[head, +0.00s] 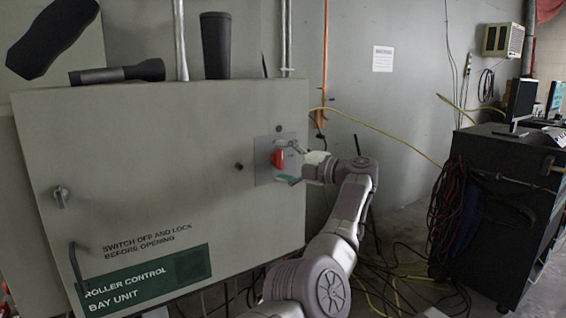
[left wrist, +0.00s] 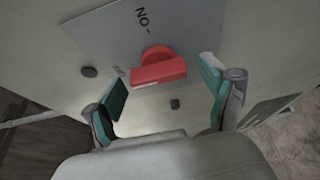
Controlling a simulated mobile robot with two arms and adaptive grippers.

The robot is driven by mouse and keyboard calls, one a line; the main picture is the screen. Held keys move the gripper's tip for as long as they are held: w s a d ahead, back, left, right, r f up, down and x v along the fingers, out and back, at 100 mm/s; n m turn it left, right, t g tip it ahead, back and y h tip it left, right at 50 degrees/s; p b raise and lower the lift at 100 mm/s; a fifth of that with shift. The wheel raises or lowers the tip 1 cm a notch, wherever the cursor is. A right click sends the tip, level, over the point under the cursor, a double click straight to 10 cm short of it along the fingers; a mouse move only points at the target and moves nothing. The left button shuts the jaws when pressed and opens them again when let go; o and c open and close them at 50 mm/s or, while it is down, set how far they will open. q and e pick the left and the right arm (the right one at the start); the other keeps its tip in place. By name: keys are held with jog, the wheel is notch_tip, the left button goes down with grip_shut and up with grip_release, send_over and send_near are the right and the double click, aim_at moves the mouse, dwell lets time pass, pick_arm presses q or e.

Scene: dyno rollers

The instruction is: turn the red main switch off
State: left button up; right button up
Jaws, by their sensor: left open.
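The red main switch (head: 278,158) sits on a grey plate on the right side of the cabinet door. In the left wrist view the red handle (left wrist: 158,73) lies crosswise, with "ON" lettering on the plate above it. My left gripper (head: 287,162) is open in front of the switch. In the left wrist view, its teal-padded fingers stand on either side of the handle, with gaps on both sides. I cannot tell how deep the fingertips reach around it. My right gripper is not in view.
The grey cabinet (head: 150,170) has a door handle (head: 78,270) at lower left. A flashlight (head: 117,73) and a dark cylinder (head: 215,45) stand or lie on top. A black cart (head: 500,210) with cables stands to the right. Loose cables cover the floor between.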

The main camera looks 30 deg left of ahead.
pick_arm(q)
jog(key=d, duration=1.2)
